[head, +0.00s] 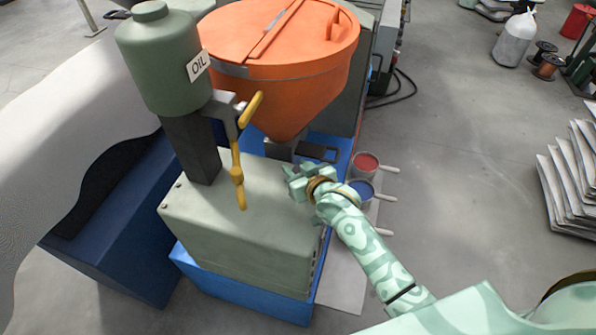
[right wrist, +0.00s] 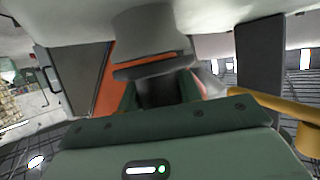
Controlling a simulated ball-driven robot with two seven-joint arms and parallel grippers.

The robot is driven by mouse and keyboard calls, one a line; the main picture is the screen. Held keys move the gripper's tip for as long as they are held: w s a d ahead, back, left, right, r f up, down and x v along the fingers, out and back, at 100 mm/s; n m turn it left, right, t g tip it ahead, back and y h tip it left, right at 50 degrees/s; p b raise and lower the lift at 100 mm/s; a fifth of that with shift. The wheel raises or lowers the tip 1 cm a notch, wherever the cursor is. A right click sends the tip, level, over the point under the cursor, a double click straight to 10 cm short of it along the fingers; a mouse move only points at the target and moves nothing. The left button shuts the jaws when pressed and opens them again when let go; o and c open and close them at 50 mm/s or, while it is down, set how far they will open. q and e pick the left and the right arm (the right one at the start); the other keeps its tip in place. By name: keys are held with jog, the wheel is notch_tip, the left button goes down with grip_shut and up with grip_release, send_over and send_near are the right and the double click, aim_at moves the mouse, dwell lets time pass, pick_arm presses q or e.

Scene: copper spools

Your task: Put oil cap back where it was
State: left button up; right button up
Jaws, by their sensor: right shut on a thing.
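My right gripper (head: 296,182) is low over the right back part of the pale green machine box (head: 240,215), below the orange hopper. In the right wrist view its green fingers (right wrist: 160,92) are shut on the dark grey oil cap (right wrist: 155,70). The cap's flange lies close against a round grey neck (right wrist: 150,30), with a thin orange-looking gap along part of the joint. I cannot tell whether they touch. In the head view the cap is hidden by the gripper. My left gripper is not in view.
The green OIL tank (head: 160,60) stands on a dark post (head: 190,148), with a yellow lever (head: 238,165) beside it. The orange hopper (head: 285,75) hangs close behind the gripper. Red (head: 366,163) and blue (head: 362,190) paint cans stand right of the box.

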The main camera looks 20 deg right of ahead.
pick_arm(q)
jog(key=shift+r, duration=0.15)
pick_arm(e)
jog(key=shift+r, duration=0.2)
jog(key=shift+f, duration=0.45)
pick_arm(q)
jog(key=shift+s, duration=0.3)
pick_arm(e)
jog(key=o, duration=1)
jog(key=shift+r, duration=0.35)
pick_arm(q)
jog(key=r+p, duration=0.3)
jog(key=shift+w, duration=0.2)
pick_arm(e)
jog(key=v, duration=1.2)
